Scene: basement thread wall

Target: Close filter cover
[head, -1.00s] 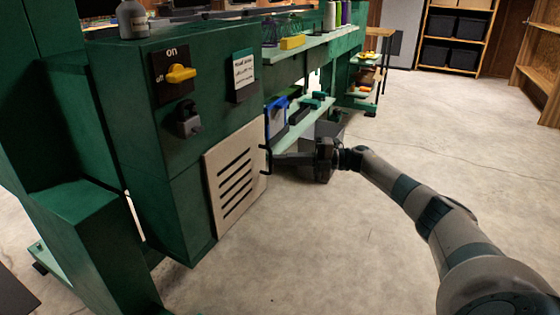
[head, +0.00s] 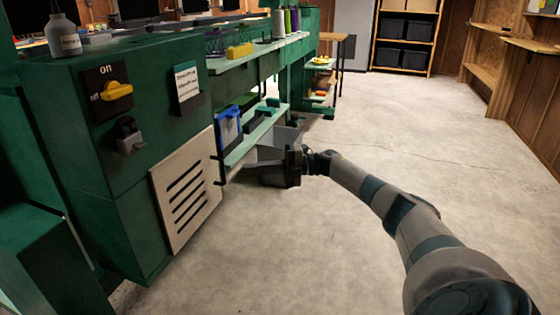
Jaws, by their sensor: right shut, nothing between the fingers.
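The filter cover (head: 160,196) is a beige panel with several dark slanted slots, low on the front of the green machine cabinet (head: 120,235). It looks close to the cabinet face; I cannot tell whether it is fully flush. Two small dark pieces stick out at its right edge. My right gripper (head: 245,167) is just right of that edge, with its fingers pointing left at the cover. It is shut and empty, and a small gap seems to lie between it and the cover. My left gripper is not in view.
Above the cover are a yellow on/off knob (head: 117,91), a dark latch-like part (head: 129,136) and a card (head: 187,85). The concrete floor at right is clear.

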